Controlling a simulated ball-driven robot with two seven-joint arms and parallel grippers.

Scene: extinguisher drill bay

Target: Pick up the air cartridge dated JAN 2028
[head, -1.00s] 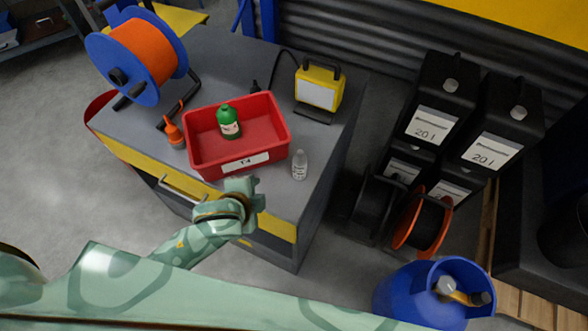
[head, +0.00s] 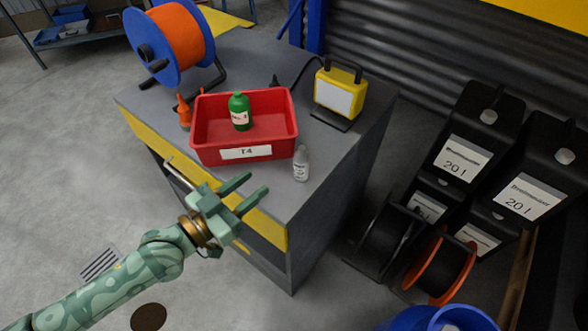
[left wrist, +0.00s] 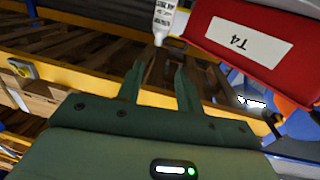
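No date reading JAN 2028 can be made out. A green bottle-shaped container (head: 239,112) with a small white label stands in the red T4 tray (head: 208,150). A small clear or whitish bottle (head: 301,165) with a dark-printed label stands on the cabinet top, just right of the tray's front corner. Its lower part also shows at the top of the left wrist view (left wrist: 164,17), the print too small to read. My left gripper (head: 258,184) is open and empty in front of the cabinet, left of and below the small bottle, apart from it. My right gripper is not in view.
The grey cabinet top (head: 330,150) also holds an orange squeeze bottle (head: 184,112), an orange-and-blue reel (head: 170,45) and a yellow work lamp (head: 339,90). Black 20 l canisters (head: 478,130) and cable reels stand right of it. A blue drum (head: 445,318) is lower right.

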